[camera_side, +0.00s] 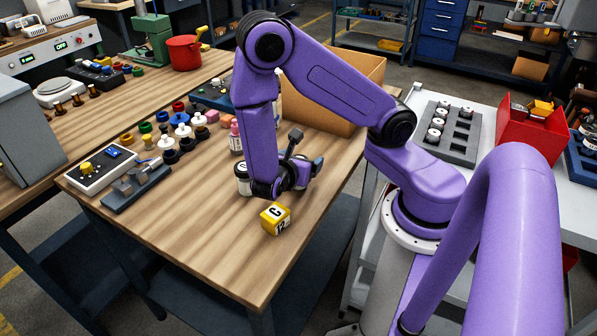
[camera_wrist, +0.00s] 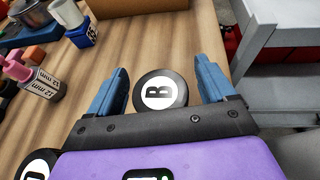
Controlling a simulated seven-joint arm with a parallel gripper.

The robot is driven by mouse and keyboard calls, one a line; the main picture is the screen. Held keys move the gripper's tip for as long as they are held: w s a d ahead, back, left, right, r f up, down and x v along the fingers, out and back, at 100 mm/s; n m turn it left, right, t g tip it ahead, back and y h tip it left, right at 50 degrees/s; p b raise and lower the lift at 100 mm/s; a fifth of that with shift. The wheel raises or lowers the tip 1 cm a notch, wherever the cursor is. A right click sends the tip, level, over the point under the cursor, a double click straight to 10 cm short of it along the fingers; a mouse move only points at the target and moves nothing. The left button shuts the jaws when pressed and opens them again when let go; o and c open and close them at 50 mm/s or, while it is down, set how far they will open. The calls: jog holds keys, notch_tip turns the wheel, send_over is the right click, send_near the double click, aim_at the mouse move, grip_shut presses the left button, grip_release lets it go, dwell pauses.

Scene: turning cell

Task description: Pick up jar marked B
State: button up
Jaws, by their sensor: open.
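Jar marked B (camera_wrist: 160,91) shows in the wrist view as a round black lid with a white disc and a black letter B. My gripper (camera_wrist: 161,72) is open, with one blue finger to each side of the lid. Whether the fingers touch the jar cannot be told. In the side view my gripper (camera_side: 298,170) is low over the wooden table, and jar B is not clearly visible behind my arm. A white jar with a black lid (camera_side: 243,180) stands left of my gripper there. A partly cut-off lettered lid (camera_wrist: 38,165) shows at the wrist view's lower left.
A yellow lettered cube (camera_side: 276,218) sits in front of my gripper. A cardboard box (camera_side: 325,107) stands behind it. The table's front is mostly clear (camera_side: 215,245).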

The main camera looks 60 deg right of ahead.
jog(key=shift+d, duration=0.15)
jog(key=c, duration=1.1)
